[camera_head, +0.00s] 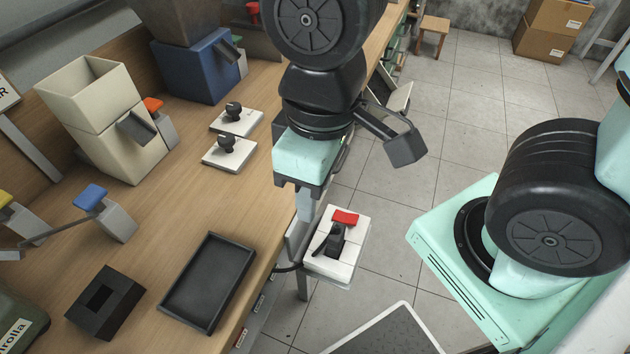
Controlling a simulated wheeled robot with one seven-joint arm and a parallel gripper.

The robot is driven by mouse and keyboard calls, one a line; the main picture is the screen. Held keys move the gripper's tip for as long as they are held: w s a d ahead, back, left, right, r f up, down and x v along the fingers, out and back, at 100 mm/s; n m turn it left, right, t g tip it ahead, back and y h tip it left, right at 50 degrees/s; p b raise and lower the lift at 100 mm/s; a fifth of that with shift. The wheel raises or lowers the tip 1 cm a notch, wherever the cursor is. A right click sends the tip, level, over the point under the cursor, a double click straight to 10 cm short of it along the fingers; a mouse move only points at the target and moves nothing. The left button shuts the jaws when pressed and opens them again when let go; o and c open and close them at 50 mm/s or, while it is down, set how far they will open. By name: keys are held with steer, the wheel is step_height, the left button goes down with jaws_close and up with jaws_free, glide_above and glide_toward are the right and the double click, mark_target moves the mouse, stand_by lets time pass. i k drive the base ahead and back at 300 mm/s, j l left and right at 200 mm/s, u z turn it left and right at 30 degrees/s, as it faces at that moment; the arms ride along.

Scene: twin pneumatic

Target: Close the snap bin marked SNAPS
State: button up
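I cannot read the word SNAPS anywhere, so I cannot tell which thing is the snap bin. Small labelled fronts (262,302) show under the bench's front edge, their writing too small to read. A grey, tilted, open-looking part (396,100) sticks out from the bench edge behind my arm, partly hidden by it. My gripper (305,208) points down at the bench's front edge, beside a white box (345,262) with a red button and a black lever. Its fingers are partly hidden by its mint-green body, and I cannot see whether they are apart.
The wooden bench (185,215) carries a black tray (208,284), a black block with a square hole (104,303), a cream hopper (104,120), a blue hopper (195,68) and two white plates with black knobs (229,153). Tiled floor (470,95) is open to the right.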

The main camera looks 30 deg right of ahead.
mark_target(381, 89)
steer(key=k+l+z, duration=0.15)
steer(key=z, duration=0.2)
steer(key=k+l+z, duration=0.25)
steer(key=z, duration=0.15)
steer(key=k, duration=0.1)
